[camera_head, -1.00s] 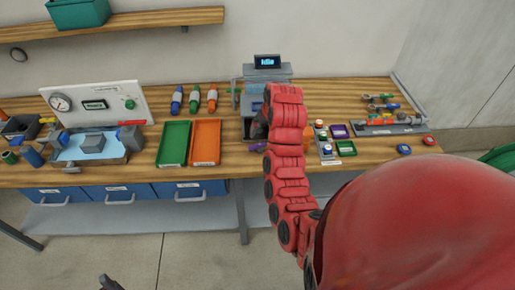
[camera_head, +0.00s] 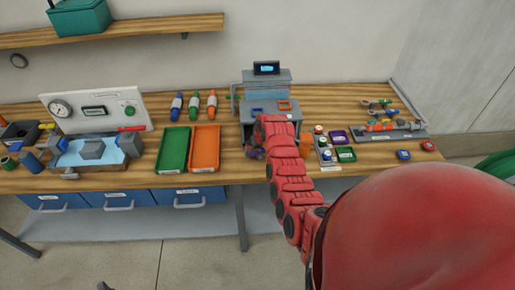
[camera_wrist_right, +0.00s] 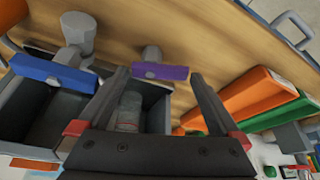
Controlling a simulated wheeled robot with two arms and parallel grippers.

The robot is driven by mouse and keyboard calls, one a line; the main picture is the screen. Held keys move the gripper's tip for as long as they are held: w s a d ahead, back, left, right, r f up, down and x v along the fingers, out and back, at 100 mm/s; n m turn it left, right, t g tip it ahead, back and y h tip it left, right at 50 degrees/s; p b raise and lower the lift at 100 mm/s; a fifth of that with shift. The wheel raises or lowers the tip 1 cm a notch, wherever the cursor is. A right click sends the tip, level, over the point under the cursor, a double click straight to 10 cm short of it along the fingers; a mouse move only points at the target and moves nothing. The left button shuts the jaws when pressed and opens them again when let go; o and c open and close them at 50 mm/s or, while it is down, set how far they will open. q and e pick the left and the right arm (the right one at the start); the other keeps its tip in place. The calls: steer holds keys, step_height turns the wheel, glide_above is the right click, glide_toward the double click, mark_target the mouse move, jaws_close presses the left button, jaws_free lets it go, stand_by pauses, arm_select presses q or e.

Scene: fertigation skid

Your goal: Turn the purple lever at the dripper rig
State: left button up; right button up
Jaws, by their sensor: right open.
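The dripper rig (camera_head: 262,78) is a grey stand with a small lit screen at the back of the bench. The purple lever (camera_wrist_right: 160,72) is a short bar on a grey round pivot in the right wrist view. My right gripper (camera_wrist_right: 158,76) is open, and the lever shows between its two fingertips in that view. I cannot tell whether they touch it. A grey cylinder (camera_wrist_right: 129,110) stands in the box behind the lever. In the head view my red right arm hides most of the gripper and the lever. My left gripper is not clearly seen.
A blue lever (camera_wrist_right: 52,70) sits beside the purple one. Green (camera_head: 173,150) and orange (camera_head: 205,148) trays lie left of the rig. Bare bench lies in front of the trays.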

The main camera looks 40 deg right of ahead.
steer(key=shift+f, duration=0.1)
steer(key=c, duration=1)
steer(key=m+b, duration=0.1)
steer(key=b, duration=0.2)
steer(key=m+h+b, duration=0.1)
steer(key=m+b, duration=0.1)
steer(key=shift+w+a+f+b, duration=0.1)
steer(key=shift+w+f+b, duration=0.25)
steer(key=shift+f+b, duration=0.05)
steer(key=shift+r+m+h+b, duration=0.3)
steer(key=shift+m+b, duration=0.05)
steer(key=shift+m, duration=0.15)
steer(key=shift+r, duration=0.1)
steer(key=shift+g, duration=0.3)
steer(key=o, duration=1)
steer(key=shift+r, duration=0.1)
